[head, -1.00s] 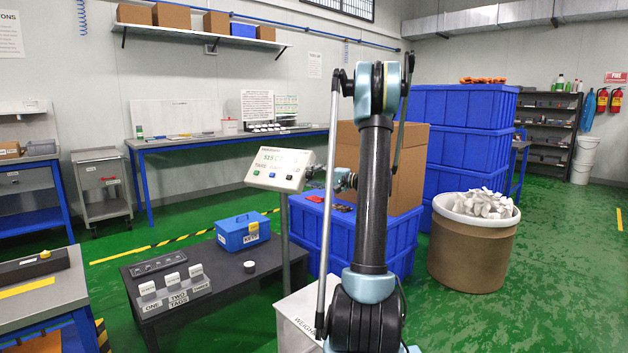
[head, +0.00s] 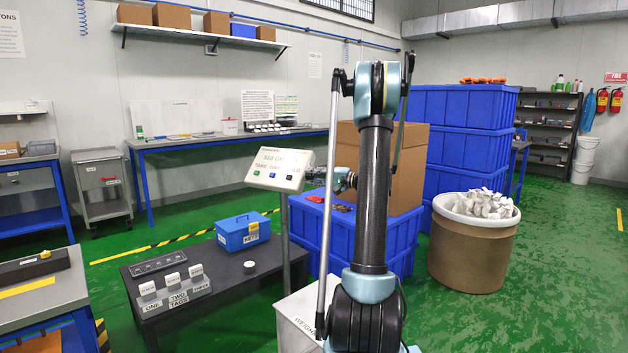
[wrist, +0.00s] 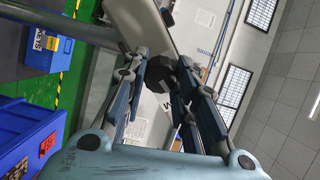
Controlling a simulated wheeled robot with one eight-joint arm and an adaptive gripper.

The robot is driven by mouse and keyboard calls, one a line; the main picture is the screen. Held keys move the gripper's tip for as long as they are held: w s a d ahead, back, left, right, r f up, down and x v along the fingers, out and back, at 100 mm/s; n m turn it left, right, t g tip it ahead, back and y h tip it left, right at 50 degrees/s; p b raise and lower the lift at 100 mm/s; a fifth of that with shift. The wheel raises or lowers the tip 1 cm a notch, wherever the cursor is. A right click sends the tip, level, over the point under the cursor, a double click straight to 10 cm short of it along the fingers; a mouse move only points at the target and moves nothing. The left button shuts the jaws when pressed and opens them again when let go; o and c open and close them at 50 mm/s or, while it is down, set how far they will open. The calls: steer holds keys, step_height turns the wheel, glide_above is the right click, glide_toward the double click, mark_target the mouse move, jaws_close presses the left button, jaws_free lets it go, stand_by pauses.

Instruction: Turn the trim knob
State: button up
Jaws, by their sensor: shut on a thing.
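The white indicator head (head: 281,170) stands on a grey post in the middle of the head view, with green digits and small coloured buttons on its face. My gripper (head: 314,176) is at its right side. In the wrist view, the dark faceted trim knob (wrist: 158,74) sits between the two fingers of my gripper (wrist: 161,68). The gripper is shut on the knob, which is beside the pale edge of the indicator head (wrist: 174,28). The knob is hidden or too small to make out in the head view.
A low dark table (head: 218,276) holds a blue box (head: 242,232), a tag rack and a small round puck. Blue crates (head: 455,150) and a brown drum (head: 466,250) of white pieces stand at the right. Green floor between the tables is clear.

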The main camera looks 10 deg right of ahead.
steer(key=shift+f+n, duration=0.1)
steer(key=shift+n, duration=2.1)
steer(key=shift+o, duration=0.2)
steer(key=shift+s, duration=0.1)
steer(key=o, duration=1.1)
steer(key=v, duration=1.2)
steer(key=shift+c, duration=0.3)
